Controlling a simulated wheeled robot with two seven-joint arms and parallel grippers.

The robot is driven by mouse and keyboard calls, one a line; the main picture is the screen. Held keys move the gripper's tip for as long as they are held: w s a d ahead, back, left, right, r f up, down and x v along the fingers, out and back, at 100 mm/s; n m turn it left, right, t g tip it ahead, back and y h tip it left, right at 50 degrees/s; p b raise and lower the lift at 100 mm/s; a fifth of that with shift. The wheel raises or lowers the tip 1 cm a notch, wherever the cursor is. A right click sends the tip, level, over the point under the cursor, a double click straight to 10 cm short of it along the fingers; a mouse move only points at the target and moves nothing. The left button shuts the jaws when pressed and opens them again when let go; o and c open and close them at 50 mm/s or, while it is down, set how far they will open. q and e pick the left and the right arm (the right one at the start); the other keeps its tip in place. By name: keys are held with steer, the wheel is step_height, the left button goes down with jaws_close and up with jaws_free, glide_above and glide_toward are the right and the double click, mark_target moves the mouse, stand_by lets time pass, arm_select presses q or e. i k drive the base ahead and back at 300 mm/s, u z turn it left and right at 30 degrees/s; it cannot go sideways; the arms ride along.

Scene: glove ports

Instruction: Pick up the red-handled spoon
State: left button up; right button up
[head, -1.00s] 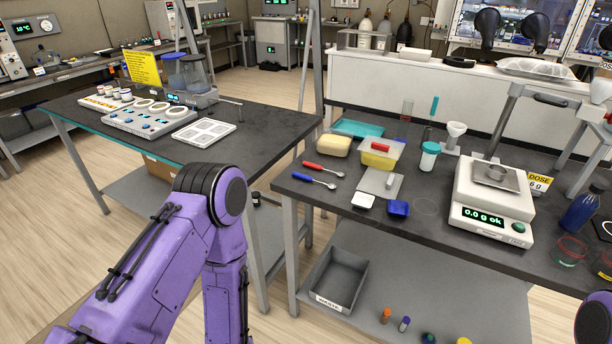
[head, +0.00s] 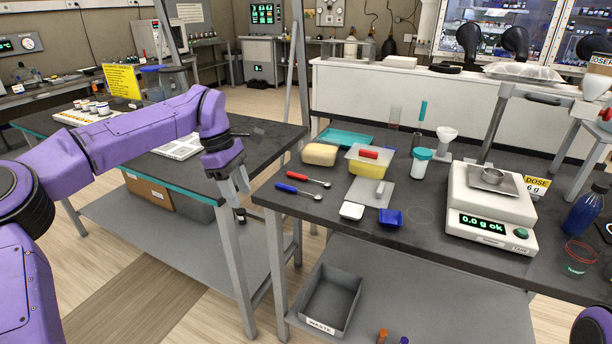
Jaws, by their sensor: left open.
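The red-handled spoon (head: 308,179) lies flat near the left end of the dark bench in the head view, its red handle pointing left and its metal bowl right. A blue-handled spoon (head: 299,190) lies just in front of it, roughly parallel. My left gripper (head: 238,196) points down to the left of both spoons, apart from them, around the gap between the two tables. Its fingers are open and nothing shows between them. My right gripper is out of view; only a purple part of my right arm shows at the bottom right corner.
Behind the spoons stand a pale yellow block (head: 320,154) and a teal tray (head: 346,138). To their right are a yellow tub (head: 367,169), a white dish (head: 352,211), a blue dish (head: 390,218) and a scale (head: 492,207). A grey waste bin (head: 331,298) sits on the shelf below.

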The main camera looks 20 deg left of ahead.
mark_target(327, 185)
steer(key=i, duration=0.9)
